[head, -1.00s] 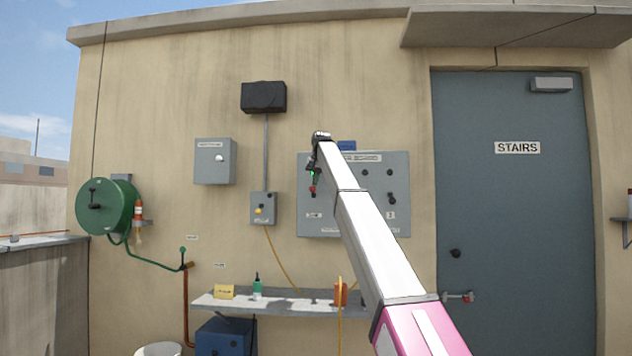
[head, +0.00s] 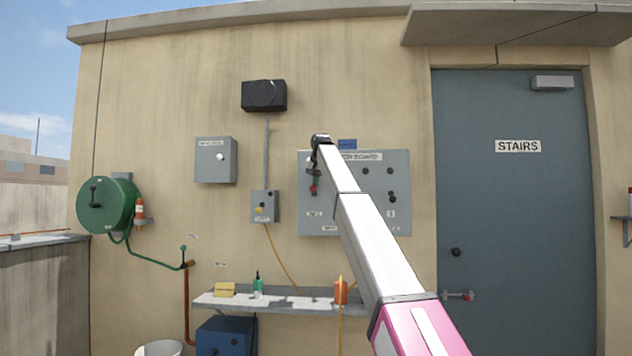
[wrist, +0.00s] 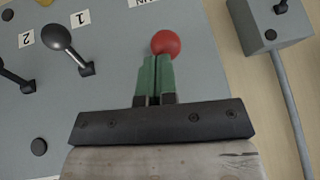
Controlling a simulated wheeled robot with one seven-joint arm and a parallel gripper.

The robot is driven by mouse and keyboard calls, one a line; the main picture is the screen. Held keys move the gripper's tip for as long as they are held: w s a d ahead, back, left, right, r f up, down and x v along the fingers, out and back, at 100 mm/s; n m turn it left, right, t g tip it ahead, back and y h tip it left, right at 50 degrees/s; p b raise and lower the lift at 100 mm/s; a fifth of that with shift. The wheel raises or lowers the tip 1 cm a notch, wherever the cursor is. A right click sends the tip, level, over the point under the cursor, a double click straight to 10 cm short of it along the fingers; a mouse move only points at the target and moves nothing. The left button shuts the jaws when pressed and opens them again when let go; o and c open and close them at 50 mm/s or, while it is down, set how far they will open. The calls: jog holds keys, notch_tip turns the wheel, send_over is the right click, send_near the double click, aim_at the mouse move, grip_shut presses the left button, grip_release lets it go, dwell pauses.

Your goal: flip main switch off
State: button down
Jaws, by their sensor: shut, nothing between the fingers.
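The main switch shows as a red ball knob (wrist: 165,43) in the wrist view, on the grey panel (head: 401,222) left of the door. A partly cut-off label ending in "IN" (wrist: 140,2) is beyond it. My gripper (wrist: 155,62) is shut, its green fingers together with nothing between them. The fingertips are right at the near side of the red knob; I cannot tell whether they touch it. The fingers hide the lever's shaft and base. In the head view my gripper (head: 315,182) is in front of the panel's left part, with the red knob (head: 313,190) at its tips.
Two black-knobbed levers, one by label 2 (wrist: 25,39) and one by label 1 (wrist: 80,18), stand close beside the gripper. A small grey box (head: 263,207) with conduit is left of the panel. A shelf (head: 315,307) with small items is below.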

aim_at(315, 189)
jog(key=shift+s+f+t, duration=0.5)
jog(key=shift+s+f, duration=0.15)
jog(key=shift+f, duration=0.3)
jog(key=f+t, duration=0.1)
jog(key=t, duration=0.1)
jog(key=shift+s+f+t, duration=0.15)
jog(key=shift+f+t, duration=0.15)
jog(key=shift+f, duration=0.1)
jog(key=shift+r, duration=0.1)
jog(key=shift+r, duration=0.7)
